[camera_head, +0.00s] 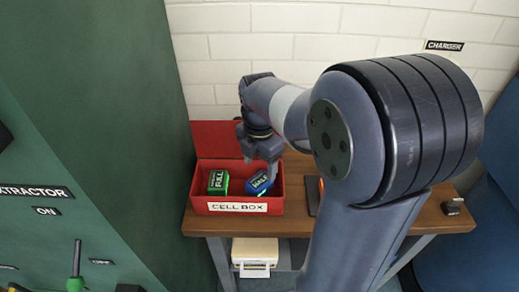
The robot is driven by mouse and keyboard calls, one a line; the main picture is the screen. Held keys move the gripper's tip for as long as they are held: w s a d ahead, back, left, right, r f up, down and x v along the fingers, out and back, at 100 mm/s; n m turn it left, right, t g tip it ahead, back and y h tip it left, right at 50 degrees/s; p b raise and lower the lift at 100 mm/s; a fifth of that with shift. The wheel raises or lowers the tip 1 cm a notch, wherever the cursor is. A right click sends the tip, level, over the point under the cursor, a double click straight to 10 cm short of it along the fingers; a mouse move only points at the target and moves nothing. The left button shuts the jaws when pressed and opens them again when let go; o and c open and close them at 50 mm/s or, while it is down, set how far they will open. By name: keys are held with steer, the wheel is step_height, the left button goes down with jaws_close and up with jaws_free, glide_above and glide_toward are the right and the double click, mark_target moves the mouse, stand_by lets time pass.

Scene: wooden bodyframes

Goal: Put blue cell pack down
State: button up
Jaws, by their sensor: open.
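The blue cell pack (259,184) is in the right part of the red cell box (203,207), tilted, with white lettering on it. My gripper (262,168) is open just above and behind the blue pack; whether a finger touches the pack I cannot tell. A green cell pack (218,182) marked "FULL" sits in the left part of the same box, apart from the blue one. The box's red lid (215,138) stands open at the back. My arm hides much of the table to the right.
The box stands on a wooden table (425,218) against a white brick wall (290,45). A green cabinet (110,120) marked "EXTRACTOR" rises close on the left. A dark item with orange (315,190) lies right of the box. A white container (254,254) is on the lower shelf.

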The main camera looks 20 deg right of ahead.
mark_target(260, 180)
step_height(260, 180, up, 6)
steer(key=shift+f, duration=0.15)
steer(key=shift+c, duration=0.3)
stand_by(0.9)
